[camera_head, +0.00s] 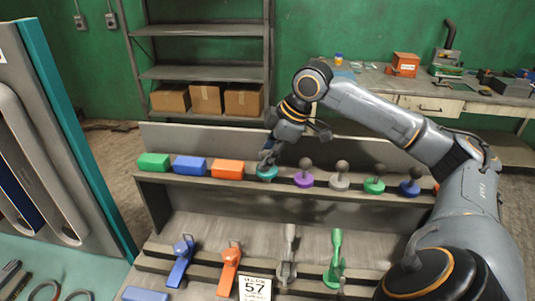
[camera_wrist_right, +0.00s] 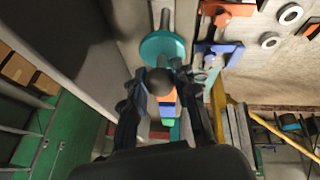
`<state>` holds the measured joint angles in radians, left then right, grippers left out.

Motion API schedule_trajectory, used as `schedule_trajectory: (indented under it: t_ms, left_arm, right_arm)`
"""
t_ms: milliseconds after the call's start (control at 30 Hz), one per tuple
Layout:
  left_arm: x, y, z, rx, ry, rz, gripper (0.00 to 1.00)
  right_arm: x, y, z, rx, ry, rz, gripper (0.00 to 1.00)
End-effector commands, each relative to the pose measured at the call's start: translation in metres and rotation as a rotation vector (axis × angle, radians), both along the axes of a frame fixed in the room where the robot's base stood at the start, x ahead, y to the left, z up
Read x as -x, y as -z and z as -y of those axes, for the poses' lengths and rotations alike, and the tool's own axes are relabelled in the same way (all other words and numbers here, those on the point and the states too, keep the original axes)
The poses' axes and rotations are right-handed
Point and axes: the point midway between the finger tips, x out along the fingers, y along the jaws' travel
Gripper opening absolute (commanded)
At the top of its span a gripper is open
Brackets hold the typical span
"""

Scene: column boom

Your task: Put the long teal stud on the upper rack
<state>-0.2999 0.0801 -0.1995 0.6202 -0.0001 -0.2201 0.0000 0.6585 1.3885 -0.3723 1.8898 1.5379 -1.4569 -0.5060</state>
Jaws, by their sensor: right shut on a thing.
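The teal stud has a round teal flange (camera_head: 267,172) and a dark ball knob, and sits at the upper rack (camera_head: 330,190) between the orange block and the purple stud. My right gripper (camera_head: 268,157) comes down on it from above and is shut on its knob end. In the right wrist view the fingers (camera_wrist_right: 161,78) stand on both sides of the knob, with the teal flange (camera_wrist_right: 162,46) just beyond and a grey shaft past it. I cannot tell whether the shaft is in the rack. My left gripper is not in view.
On the upper rack stand green, blue and orange blocks (camera_head: 228,169) to the left and purple (camera_head: 303,179), grey, green and blue studs to the right. The lower rack (camera_head: 205,270) holds several coloured handled parts. A teal-edged panel (camera_head: 75,130) stands at the left.

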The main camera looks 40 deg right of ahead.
Motion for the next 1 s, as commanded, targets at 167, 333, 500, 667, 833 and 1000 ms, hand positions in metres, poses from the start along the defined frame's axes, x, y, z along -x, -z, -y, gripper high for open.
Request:
schedule_trajectory:
  t_ms: [167,333,500,667,833,1000]
  left_arm:
    - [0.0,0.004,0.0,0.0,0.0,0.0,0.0]
    - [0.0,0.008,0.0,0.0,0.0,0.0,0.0]
    - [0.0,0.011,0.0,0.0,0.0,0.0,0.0]
    - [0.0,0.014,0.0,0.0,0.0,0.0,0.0]
    - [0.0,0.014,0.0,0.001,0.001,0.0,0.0]
    - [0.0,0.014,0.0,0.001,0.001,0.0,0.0]
  right_arm:
    - [0.0,0.006,0.0,0.001,0.0,0.001,0.0]
    - [0.0,0.011,0.0,0.0,0.0,0.001,0.0]
    - [0.0,0.016,0.0,0.0,0.001,0.002,0.0]
    - [0.0,0.021,0.0,0.0,0.001,0.002,0.0]
    - [0.0,0.022,0.0,0.0,0.001,0.002,0.0]
    - [0.0,0.022,0.0,0.0,0.001,0.002,0.37]
